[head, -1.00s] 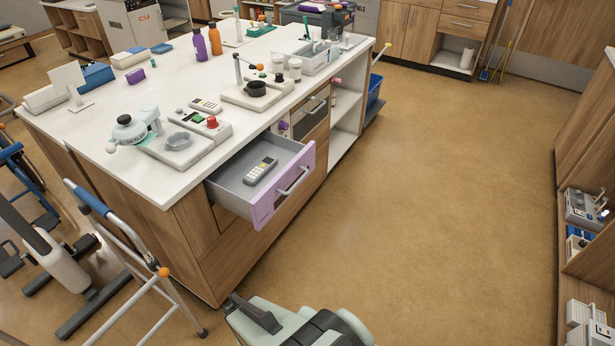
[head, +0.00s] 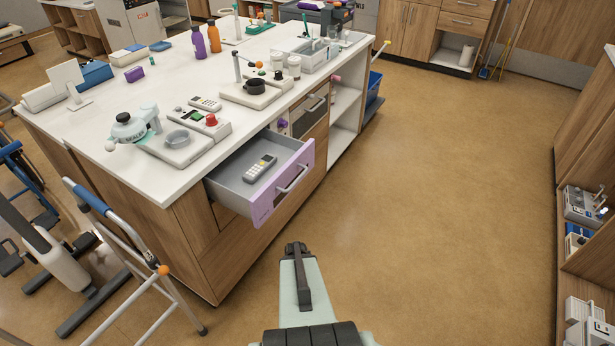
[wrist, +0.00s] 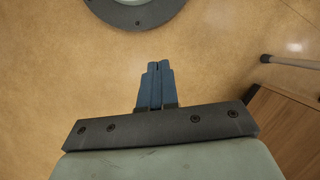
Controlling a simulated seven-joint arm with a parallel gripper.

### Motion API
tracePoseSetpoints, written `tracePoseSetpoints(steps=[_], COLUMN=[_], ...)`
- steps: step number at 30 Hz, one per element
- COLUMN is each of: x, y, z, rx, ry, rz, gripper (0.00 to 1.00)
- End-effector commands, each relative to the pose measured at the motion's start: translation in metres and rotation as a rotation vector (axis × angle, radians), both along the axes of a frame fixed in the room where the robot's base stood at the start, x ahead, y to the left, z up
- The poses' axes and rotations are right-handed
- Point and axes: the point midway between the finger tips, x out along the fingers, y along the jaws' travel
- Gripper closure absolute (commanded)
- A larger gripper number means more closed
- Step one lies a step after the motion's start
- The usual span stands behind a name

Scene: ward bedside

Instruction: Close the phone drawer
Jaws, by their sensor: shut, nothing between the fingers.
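The phone drawer (head: 264,206) is pulled open from the side of the white-topped island in the head view. It has a lilac front (head: 281,189) with a light bar handle (head: 293,179). A grey phone (head: 260,168) lies inside on the drawer floor. My gripper (head: 295,248) is in front of and below the drawer front, over the floor and apart from it. In the wrist view my gripper's blue fingers (wrist: 157,69) are together with nothing between them. The drawer does not show clearly in the wrist view.
The island's worktop (head: 180,90) carries several devices and bottles above the drawer. A walker-like metal frame (head: 130,250) stands at the left, near the island's corner. The floor (head: 440,200) to the right of the drawer is clear. Open shelves (head: 580,230) stand at the far right.

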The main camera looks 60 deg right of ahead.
Motion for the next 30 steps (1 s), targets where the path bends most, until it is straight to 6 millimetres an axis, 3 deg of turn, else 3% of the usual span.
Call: tracePoseSetpoints(steps=[17, 30], x=[-0.038, -0.063], y=[-0.125, -0.225], z=[0.038, 0.101], rx=[-0.013, 0.048], ry=[-0.215, -0.494], rz=[-0.494, -0.984], gripper=[1.00, 1.00])
